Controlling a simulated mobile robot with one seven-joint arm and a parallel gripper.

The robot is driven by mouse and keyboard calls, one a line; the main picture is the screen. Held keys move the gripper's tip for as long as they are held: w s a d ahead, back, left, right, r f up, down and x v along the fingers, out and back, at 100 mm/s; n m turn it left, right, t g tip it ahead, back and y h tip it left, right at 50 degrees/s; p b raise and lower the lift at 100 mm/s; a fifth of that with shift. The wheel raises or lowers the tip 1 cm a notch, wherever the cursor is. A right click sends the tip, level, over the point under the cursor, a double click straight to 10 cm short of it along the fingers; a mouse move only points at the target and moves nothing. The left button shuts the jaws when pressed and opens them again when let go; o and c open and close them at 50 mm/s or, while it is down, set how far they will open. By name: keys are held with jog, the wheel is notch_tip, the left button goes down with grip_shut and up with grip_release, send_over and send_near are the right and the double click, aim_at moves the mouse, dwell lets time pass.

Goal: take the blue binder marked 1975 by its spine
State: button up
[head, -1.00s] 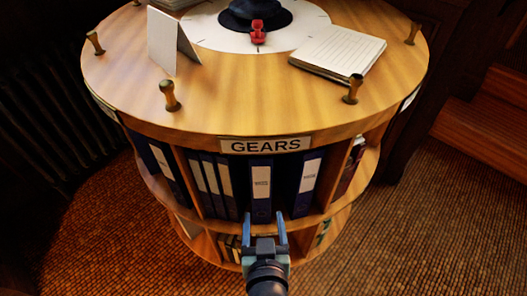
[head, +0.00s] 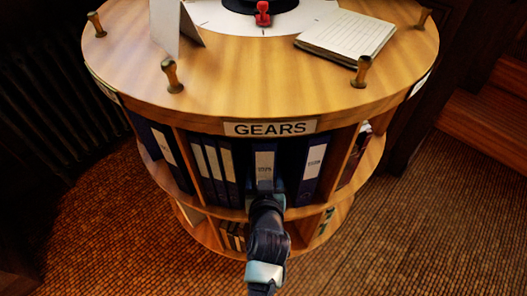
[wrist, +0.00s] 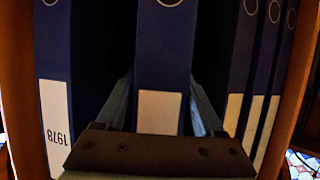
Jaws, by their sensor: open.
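A blue binder (head: 264,170) with a white spine label stands upright in the upper shelf bay under the GEARS sign. Its label is too small to read in the head view. The same binder (wrist: 164,60) stands in the middle of the wrist view, where the gripper body hides the label's edge and I see no year. My gripper (wrist: 160,82) is open, with one finger on each side of this spine. In the head view my gripper (head: 265,192) is at the binder's lower part, its fingers mostly hidden.
A blue binder marked 1978 (wrist: 55,100), upside down in the wrist view, stands to one side across a dark gap. Several blue binders (head: 215,170) stand on the other side. The round wooden top (head: 240,85) overhangs the bay. A wooden divider (head: 341,168) bounds it.

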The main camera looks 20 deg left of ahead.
jog(key=shift+w+a+f, duration=0.1)
jog(key=shift+w+a, duration=0.05)
jog(key=shift+w, duration=0.1)
grip_shut()
jog(key=shift+w+r, duration=0.1)
jog(key=shift+r, duration=0.1)
dwell(0.3)
